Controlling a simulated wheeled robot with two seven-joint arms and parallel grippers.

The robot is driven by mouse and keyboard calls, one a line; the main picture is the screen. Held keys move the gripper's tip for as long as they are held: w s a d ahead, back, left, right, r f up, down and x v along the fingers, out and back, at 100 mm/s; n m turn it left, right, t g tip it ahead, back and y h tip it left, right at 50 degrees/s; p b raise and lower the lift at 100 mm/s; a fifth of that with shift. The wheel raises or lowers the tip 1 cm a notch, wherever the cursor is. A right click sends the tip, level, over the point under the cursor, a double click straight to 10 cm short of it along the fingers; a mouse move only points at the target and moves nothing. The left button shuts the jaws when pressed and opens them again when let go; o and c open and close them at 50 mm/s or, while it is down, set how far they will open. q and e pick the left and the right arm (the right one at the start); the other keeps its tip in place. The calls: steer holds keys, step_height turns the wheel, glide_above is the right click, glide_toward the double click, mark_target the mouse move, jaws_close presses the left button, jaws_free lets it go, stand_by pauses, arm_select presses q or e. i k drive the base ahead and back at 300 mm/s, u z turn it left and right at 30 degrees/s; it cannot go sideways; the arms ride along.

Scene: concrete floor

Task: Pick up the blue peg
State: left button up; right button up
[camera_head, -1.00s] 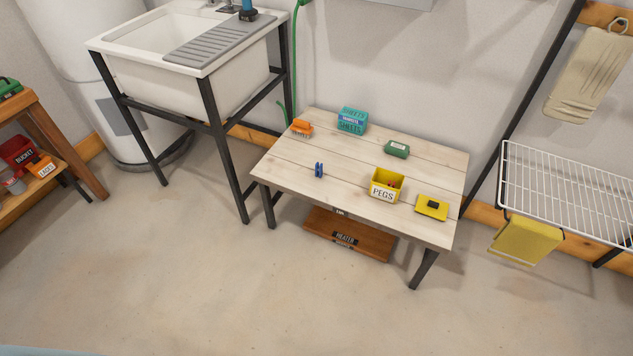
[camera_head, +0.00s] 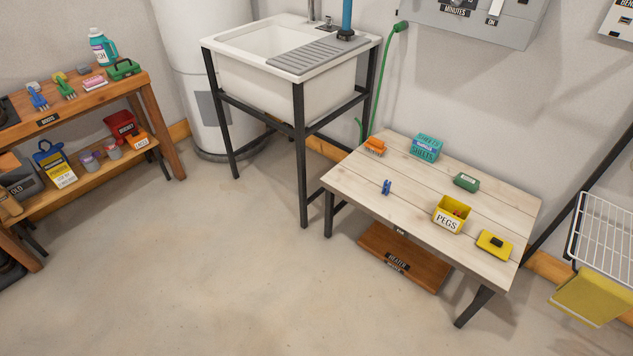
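A small blue peg (camera_head: 386,187) stands on the left part of the low wooden table (camera_head: 350,178). To its right is a yellow box labelled PEGS (camera_head: 447,223), with something red inside. The peg is apart from the box and the other things on the table. Neither of my grippers is in view.
The table also bears an orange item (camera_head: 375,147), a teal box (camera_head: 426,147), a green item (camera_head: 466,181) and a yellow item (camera_head: 494,244). A sink (camera_head: 240,50) stands behind left. A loaded shelf (camera_head: 165,130) is at far left. The floor (camera_head: 200,270) in front is clear.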

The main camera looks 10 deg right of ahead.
mark_target(386, 187)
steer(key=u, duration=0.75)
steer(key=i, duration=1.1)
steer(key=z, duration=0.7)
